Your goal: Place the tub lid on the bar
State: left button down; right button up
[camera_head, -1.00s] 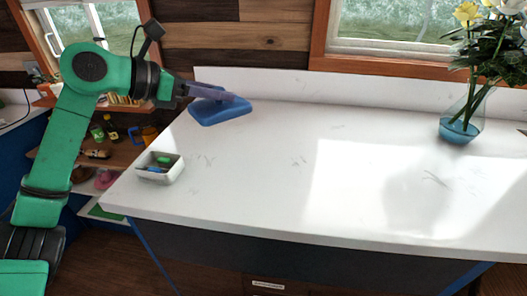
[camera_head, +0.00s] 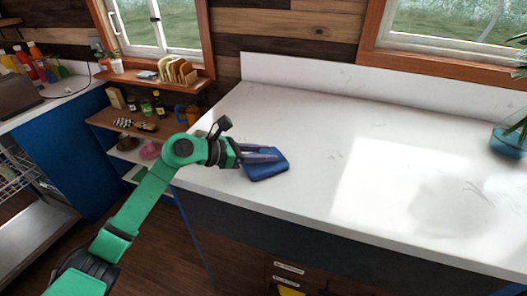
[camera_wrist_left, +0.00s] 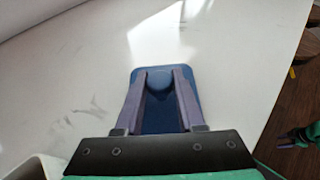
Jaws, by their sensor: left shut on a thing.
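The blue tub lid (camera_head: 268,168) is a rounded slab with a round knob, level over the near left part of the white bar (camera_head: 325,135). My left gripper (camera_head: 272,154) is shut on the lid. In the left wrist view its two long purple fingers (camera_wrist_left: 160,84) lie along both sides of the knob, and the lid (camera_wrist_left: 190,82) extends past them. I cannot tell whether the lid touches the bar. A small dark and green end (camera_wrist_left: 298,138), seemingly my right gripper, shows at the right edge of that view, too small to read.
A white container rim (camera_wrist_left: 35,168) shows at the lower left of the left wrist view. A blue glass vase (camera_head: 508,142) stands at the right on the bar. The middle of the bar is clear. Wooden shelves (camera_head: 118,120) with bottles stand at the left.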

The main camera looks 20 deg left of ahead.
pick_arm(q)
jog(key=shift+w+f, duration=0.1)
jog(key=shift+f, duration=0.1)
jog(key=c, duration=0.5)
grip_release()
jog(key=shift+r, duration=0.1)
jog(key=shift+r, duration=0.1)
jog(key=shift+a, duration=0.15)
jog(key=b+v, duration=0.5)
jog(key=v, duration=0.6)
jog(key=shift+s+a+r, duration=0.15)
jog(key=shift+s+r, duration=0.1)
jog(key=shift+s, duration=0.15)
